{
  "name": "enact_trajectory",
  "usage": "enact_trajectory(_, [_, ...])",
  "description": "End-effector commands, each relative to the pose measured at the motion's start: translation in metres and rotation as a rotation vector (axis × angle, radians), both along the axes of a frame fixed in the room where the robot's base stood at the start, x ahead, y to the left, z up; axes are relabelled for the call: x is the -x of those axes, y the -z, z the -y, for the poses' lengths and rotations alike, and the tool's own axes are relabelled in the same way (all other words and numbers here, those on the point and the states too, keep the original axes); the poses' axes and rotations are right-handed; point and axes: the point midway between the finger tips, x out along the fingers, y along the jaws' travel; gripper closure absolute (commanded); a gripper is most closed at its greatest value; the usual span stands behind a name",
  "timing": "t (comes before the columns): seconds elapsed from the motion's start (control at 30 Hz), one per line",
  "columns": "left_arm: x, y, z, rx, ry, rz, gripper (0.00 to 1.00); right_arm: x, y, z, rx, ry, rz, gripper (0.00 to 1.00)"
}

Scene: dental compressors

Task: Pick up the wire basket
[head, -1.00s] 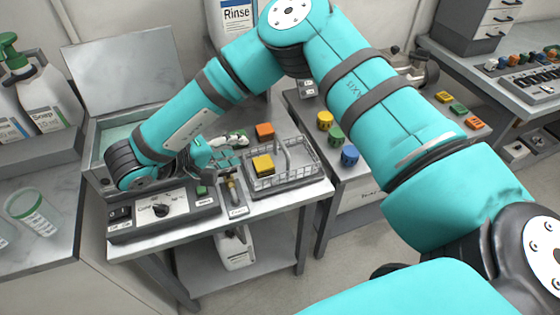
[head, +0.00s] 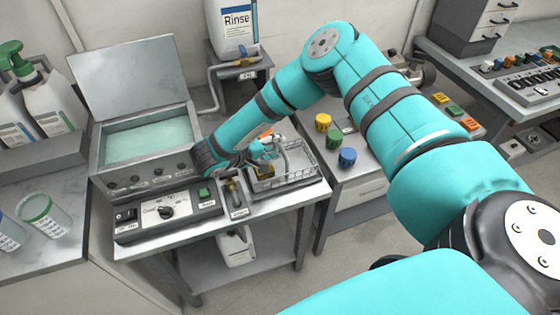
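The wire basket (head: 298,170) stands on the steel table, right of the control panel, with its grey handle (head: 282,151) upright above it. My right gripper (head: 271,150) is over the left part of the basket, close to the handle. Its fingers are small and overlap the handle in the picture, so I cannot tell whether they touch it or how far they are open. My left gripper is not in view.
An open-lidded bath (head: 146,140) stands left of my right gripper. A control panel (head: 165,212) lies in front of it. Yellow, green and blue knobs (head: 334,139) stand on the side table at right. A Rinse container (head: 233,25) is behind.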

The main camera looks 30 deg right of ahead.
Motion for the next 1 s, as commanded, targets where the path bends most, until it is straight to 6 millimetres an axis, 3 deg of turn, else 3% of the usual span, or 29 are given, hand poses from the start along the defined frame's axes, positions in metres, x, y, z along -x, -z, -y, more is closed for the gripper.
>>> enact_trajectory(0.13, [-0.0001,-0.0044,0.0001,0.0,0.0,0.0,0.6,-0.0019,0.0076,0.0135,0.001,0.0,-0.002,0.61])
enact_trajectory(0.37, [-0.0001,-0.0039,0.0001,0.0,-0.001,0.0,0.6,-0.0027,0.0096,0.0153,0.0,-0.001,-0.002,0.61])
enact_trajectory(0.7, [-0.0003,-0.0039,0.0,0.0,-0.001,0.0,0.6,-0.0027,0.0092,0.0149,0.0,-0.001,-0.001,1.0])
enact_trajectory(1.0, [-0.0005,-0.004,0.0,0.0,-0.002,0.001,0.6,-0.0028,0.0091,0.0148,0.0,-0.001,0.001,1.0])
